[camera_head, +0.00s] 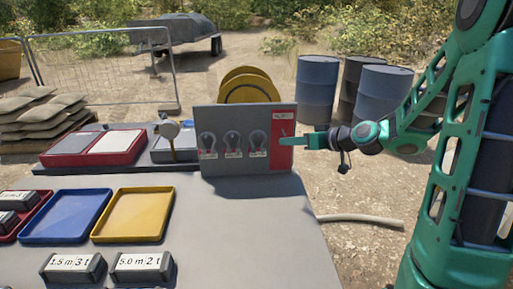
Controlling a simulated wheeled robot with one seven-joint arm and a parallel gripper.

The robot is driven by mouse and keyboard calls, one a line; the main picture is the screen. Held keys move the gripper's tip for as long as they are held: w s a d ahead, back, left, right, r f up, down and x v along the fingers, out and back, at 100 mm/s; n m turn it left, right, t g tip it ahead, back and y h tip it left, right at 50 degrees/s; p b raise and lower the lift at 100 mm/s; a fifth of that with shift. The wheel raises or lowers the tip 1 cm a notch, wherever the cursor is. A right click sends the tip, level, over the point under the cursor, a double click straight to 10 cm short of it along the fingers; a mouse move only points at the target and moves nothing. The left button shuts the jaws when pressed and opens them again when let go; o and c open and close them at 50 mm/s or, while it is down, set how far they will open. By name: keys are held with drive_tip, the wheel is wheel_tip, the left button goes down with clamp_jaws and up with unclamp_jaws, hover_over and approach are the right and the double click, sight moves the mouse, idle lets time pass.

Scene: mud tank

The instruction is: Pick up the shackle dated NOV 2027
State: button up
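A grey upright board (223,114) stands at the far edge of the grey table. Three shackles hang side by side on it: a left shackle (207,142), a middle shackle (232,141) and a right shackle (257,141). Each has a small white and red tag, too small to read, so I cannot tell which is dated NOV 2027. My gripper (289,141) comes in from the right, in front of or beside the board's red panel (283,121). It is to the right of the right shackle and appears apart from it. Its fingertips are too small to judge their opening.
A blue tray (66,217) and a yellow tray (133,215) lie on the left of the table. Labelled blocks (141,267) sit at the front. A red tray (92,147) stands left of the board. The table's right front is clear.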

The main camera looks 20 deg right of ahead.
drive_tip(key=x, duration=1)
drive_tip(key=shift+w+a+f, duration=0.2)
drive_tip(key=shift+w+f, duration=0.05)
drive_tip(key=shift+w, duration=0.05)
clamp_jaws()
